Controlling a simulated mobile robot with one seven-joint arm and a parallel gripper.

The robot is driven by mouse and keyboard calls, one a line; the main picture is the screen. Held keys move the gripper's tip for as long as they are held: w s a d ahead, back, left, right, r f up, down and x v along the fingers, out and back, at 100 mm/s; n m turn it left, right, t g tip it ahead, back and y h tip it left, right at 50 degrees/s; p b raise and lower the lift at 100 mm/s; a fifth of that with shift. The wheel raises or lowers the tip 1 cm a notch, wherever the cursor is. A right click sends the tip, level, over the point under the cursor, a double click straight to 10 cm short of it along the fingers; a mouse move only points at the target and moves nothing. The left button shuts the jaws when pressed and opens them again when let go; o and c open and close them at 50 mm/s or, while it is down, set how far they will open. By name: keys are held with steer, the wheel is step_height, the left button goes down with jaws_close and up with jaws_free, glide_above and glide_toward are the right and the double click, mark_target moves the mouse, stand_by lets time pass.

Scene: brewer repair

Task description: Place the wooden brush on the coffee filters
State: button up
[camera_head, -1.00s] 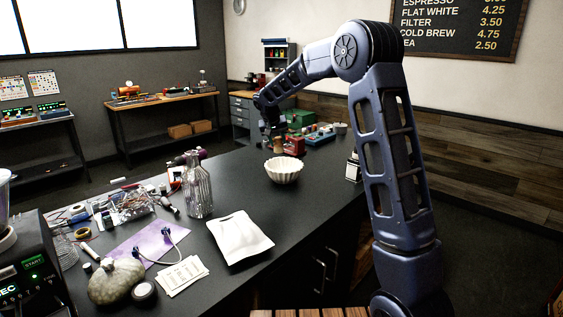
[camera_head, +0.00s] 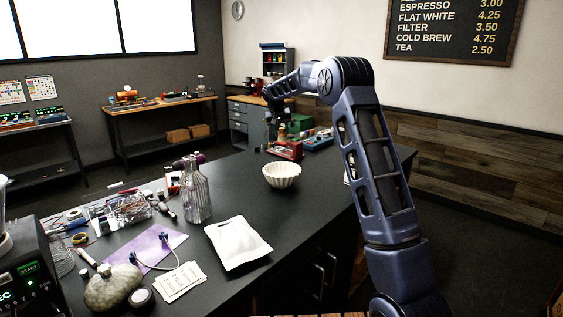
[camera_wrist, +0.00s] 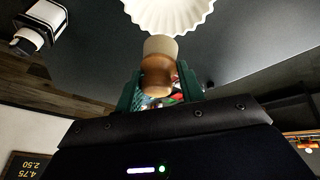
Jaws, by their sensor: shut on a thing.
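The wooden brush (camera_wrist: 157,76) has a brown wooden handle and a pale end. In the wrist view it stands between the fingers of my gripper (camera_wrist: 162,82), which is shut on it. In the head view my gripper (camera_head: 280,116) is small and dark, with the brush (camera_head: 282,132) just below it. The coffee filters (camera_head: 281,176) are a white fluted stack on the dark counter, nearer the camera than the brush. They also show at the top of the wrist view (camera_wrist: 168,12). The brush is apart from them in the head view.
A red device (camera_head: 286,150) stands on the counter near the brush. A glass bottle (camera_head: 196,195) stands left of the filters, and a white pouch (camera_head: 238,243) lies in front. Tools and wires clutter the left side. The counter right of the filters is mostly clear.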

step_height(320, 180, down, 14)
steer(key=shift+f, duration=0.15)
stand_by(0.4)
steer(key=o, duration=1)
steer(key=shift+f, duration=0.1)
steer(key=v, duration=1.2)
steer(key=s+d+r, duration=0.4)
steer(key=s+d, duration=0.2)
steer(key=s, duration=0.3)
steer(key=s+d+r, duration=0.5)
steer(key=s+d, duration=0.1)
steer(key=s, duration=0.2)
steer(key=s+d+r, duration=0.4)
steer(key=s+d, duration=0.3)
steer(key=s, duration=0.2)
steer(key=s+d+f, duration=0.2)
steer(key=s, duration=0.8)
steer(key=s+d+f+y, duration=0.1)
steer(key=s+d+f, duration=0.2)
steer(key=s, duration=0.7)
steer(key=s+d+f+y, duration=0.1)
steer(key=s+d+f, duration=0.1)
steer(key=s, duration=0.8)
steer(key=shift+d+f, duration=0.15)
steer(key=shift+f, duration=0.25)
